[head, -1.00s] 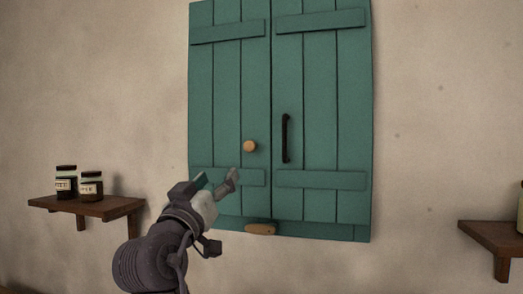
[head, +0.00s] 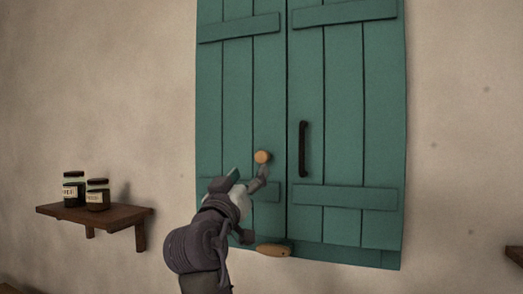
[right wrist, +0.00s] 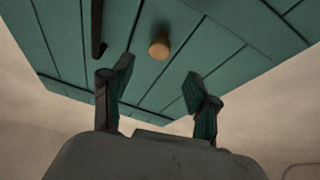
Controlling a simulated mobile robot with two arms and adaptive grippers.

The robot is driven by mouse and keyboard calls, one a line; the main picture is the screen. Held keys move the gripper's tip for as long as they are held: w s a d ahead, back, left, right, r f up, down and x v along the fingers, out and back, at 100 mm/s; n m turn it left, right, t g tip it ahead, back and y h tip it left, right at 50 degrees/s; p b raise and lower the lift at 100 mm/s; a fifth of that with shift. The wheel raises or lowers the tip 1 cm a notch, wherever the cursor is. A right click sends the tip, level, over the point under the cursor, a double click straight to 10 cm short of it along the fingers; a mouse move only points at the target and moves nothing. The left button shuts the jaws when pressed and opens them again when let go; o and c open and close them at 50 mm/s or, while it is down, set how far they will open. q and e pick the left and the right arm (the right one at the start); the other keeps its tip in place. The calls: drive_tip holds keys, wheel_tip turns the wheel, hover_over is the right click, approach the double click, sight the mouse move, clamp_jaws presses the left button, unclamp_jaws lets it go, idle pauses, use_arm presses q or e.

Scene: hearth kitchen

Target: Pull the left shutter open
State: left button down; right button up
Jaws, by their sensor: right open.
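The left shutter (head: 238,110) is a green plank panel, closed flush beside the right shutter (head: 345,110). A round wooden knob (head: 262,157) sits on its lower part near the middle seam. My right gripper (head: 248,175) is open and empty, just below and left of the knob in the head view. In the right wrist view the knob (right wrist: 159,46) shows beyond and between the two open fingers (right wrist: 160,84), not touched by them as far as I can see. My left gripper is not in view.
The right shutter has a black vertical handle (head: 303,149). A wooden piece (head: 273,250) sits at the shutters' bottom edge. A wall shelf (head: 100,215) with two jars (head: 86,192) is at left. Another shelf's edge (head: 514,255) shows at right.

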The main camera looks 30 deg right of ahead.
sight(260, 159)
drive_tip(key=p+x, duration=0.3)
drive_tip(key=x, duration=0.6)
drive_tip(key=shift+d+p, duration=0.1)
drive_tip(key=shift+p, duration=0.3)
drive_tip(key=shift+w+d, duration=0.15)
drive_tip(key=shift+d, duration=0.05)
clamp_jaws()
